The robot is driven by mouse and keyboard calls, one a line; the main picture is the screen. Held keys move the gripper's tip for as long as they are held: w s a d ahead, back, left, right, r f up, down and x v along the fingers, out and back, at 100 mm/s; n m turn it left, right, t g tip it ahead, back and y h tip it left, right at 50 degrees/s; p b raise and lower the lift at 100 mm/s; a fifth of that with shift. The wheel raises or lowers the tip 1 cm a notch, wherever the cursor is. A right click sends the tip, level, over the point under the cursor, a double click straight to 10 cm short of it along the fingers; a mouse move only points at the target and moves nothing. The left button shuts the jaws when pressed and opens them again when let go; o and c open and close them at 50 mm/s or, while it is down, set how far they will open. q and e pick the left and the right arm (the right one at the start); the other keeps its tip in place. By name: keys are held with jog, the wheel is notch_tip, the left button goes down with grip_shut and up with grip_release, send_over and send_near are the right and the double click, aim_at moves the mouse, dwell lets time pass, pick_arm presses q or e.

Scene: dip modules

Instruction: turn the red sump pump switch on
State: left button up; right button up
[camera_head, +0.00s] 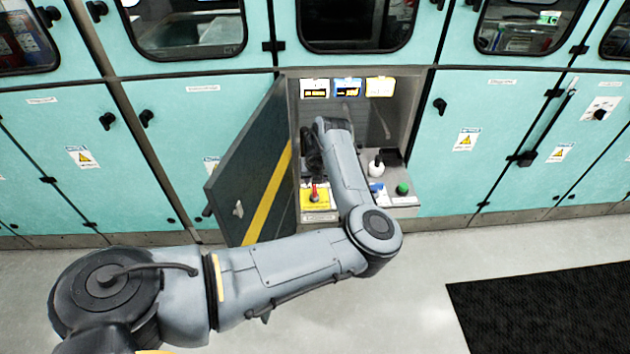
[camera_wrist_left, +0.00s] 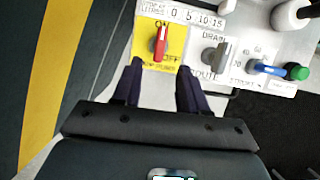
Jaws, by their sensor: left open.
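The red sump pump switch (camera_wrist_left: 160,42) sits on a yellow plate (camera_wrist_left: 146,48) with ON printed above it and OFF below. Its handle stands roughly upright in the left wrist view, leaning slightly; I cannot tell for sure which mark it points to. In the head view the red switch (camera_head: 314,194) shows at the left of the panel inside the open cabinet. My left gripper (camera_wrist_left: 159,68) is open and empty, its fingertips just short of the switch, one to each side of its line. In the head view the forearm partly hides the gripper. My right gripper is not in view.
A grey drain switch (camera_wrist_left: 216,55), a blue switch (camera_wrist_left: 265,68) and a green knob (camera_wrist_left: 298,72) lie to the right. The open door (camera_head: 245,180) with a yellow stripe stands left of my arm.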

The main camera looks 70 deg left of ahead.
pick_arm(q)
jog(key=shift+v, duration=1.1)
